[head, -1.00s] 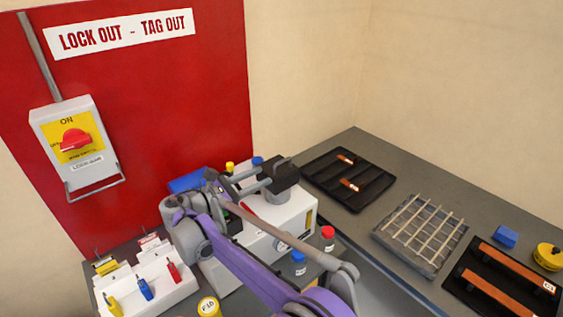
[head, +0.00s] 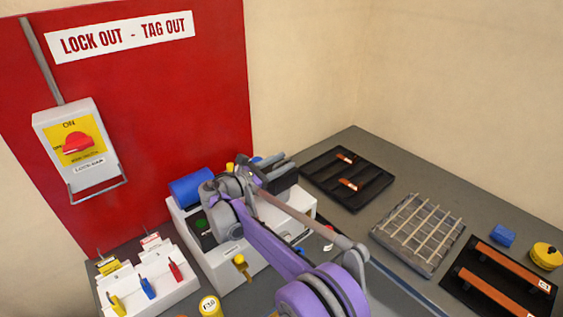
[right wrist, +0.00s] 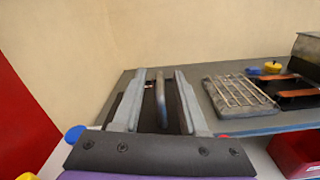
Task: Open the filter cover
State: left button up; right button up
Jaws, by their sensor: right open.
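The white bender machine (head: 262,248) stands below the red board, partly covered by my right arm. A blue cylinder (head: 192,187) lies on its top left, and a yellow knob-like part (head: 241,264) shows at its front. I cannot tell which part is the filter cover. My right gripper (right wrist: 160,80) is open above the machine's right end; its two grey fingers are spread in the right wrist view. A grey bar (right wrist: 161,103) shows between the fingers; contact is not visible. My left gripper is out of view.
A black tray (head: 327,196) with copper pieces, a grey grate (head: 419,233), a blue block (head: 502,236) and a yellow round part (head: 545,256) lie on the right bench. A white padlock rack (head: 183,290) stands left. A red bin (right wrist: 297,153) is at lower right.

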grip_shut()
dwell(1.4)
